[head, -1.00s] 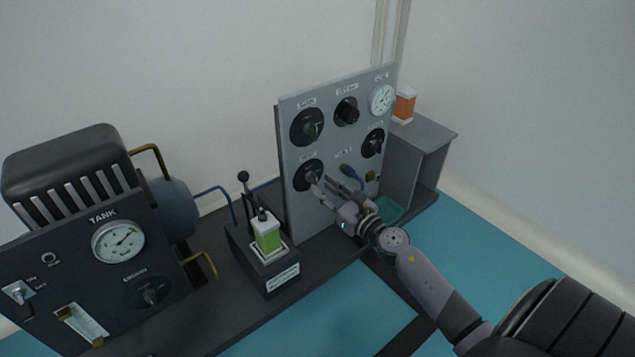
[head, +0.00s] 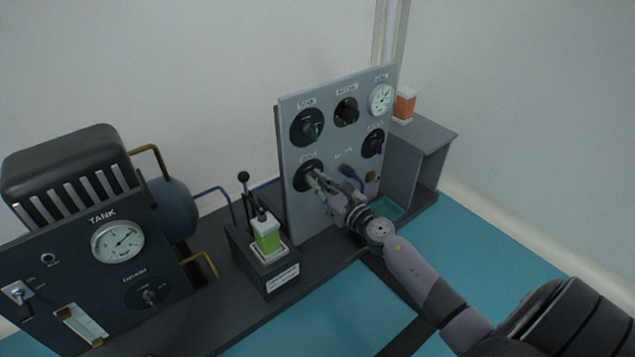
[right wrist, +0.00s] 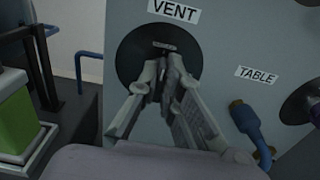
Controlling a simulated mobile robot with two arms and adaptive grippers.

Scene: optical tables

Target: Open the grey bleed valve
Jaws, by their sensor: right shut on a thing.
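The grey bleed valve is the lower-left knob on the upright grey panel, on a round black disc (head: 301,182). In the right wrist view its disc (right wrist: 130,58) is below a label reading VENT, and part of the grey handle (right wrist: 165,45) shows above my fingertips. My right gripper (head: 318,179) is at the front of this valve, with its fingers shut on the handle. In the right wrist view the fingers (right wrist: 163,82) converge on the handle and hide its lower part. My left gripper is not in view.
A blue hose fitting (head: 351,178) sits on the panel (head: 325,160) just right of my gripper, with other knobs and a gauge above. A green-and-white block (head: 266,236) and a black lever (head: 244,190) stand to the left. An orange container (head: 404,104) stands on the grey shelf.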

